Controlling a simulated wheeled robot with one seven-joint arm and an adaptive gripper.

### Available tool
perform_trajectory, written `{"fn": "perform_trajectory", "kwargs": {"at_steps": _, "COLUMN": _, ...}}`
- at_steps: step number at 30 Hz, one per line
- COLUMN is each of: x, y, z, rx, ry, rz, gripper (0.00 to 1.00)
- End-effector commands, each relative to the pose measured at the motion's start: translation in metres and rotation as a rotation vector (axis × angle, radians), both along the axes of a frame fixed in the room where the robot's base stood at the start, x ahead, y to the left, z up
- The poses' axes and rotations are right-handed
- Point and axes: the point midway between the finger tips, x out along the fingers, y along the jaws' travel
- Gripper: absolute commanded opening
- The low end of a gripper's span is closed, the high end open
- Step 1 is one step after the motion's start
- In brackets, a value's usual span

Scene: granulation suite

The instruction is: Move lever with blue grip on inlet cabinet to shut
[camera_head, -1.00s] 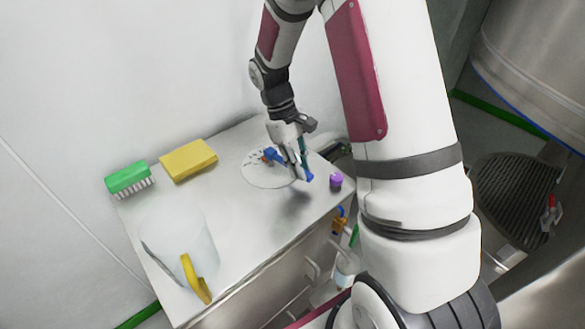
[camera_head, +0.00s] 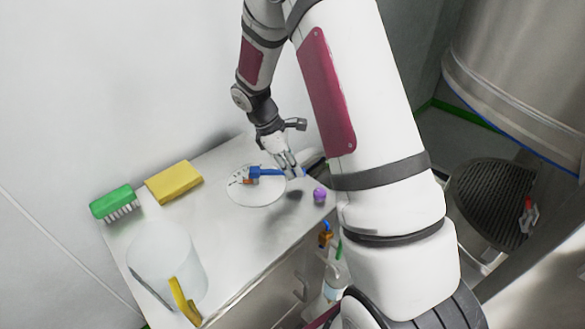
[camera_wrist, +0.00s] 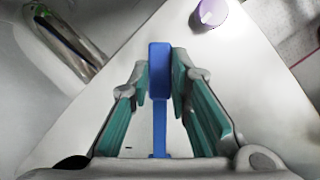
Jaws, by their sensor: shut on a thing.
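The lever with the blue grip (camera_head: 268,172) stands over a round white plate with markings (camera_head: 246,194) on top of the inlet cabinet (camera_head: 232,262). In the head view the lever points right from its pivot, along the plate. My gripper (camera_head: 292,173) is at the lever's outer end, shut on the blue grip. In the wrist view the blue grip (camera_wrist: 160,70) lies between the teal pads of my gripper (camera_wrist: 160,82). The plate's markings are too small to read.
A purple knob (camera_head: 319,195) stands right of the plate. A yellow sponge (camera_head: 174,181), a green brush (camera_head: 113,203) and a clear jug with a yellow handle (camera_head: 167,262) stand on the cabinet's left part. A white wall is behind.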

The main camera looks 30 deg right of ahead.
Motion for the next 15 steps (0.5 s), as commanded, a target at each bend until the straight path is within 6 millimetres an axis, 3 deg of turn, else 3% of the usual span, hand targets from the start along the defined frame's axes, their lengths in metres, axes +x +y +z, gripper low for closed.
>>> {"fn": "perform_trajectory", "kwargs": {"at_steps": 14, "x": 0.0043, "y": -0.0006, "z": 0.0009, "rx": 0.000, "ry": -0.008, "rz": 0.021, "gripper": 0.00}}
{"fn": "perform_trajectory", "kwargs": {"at_steps": 15, "x": 0.0044, "y": -0.0006, "z": 0.0009, "rx": 0.000, "ry": -0.008, "rz": 0.021, "gripper": 0.25}}
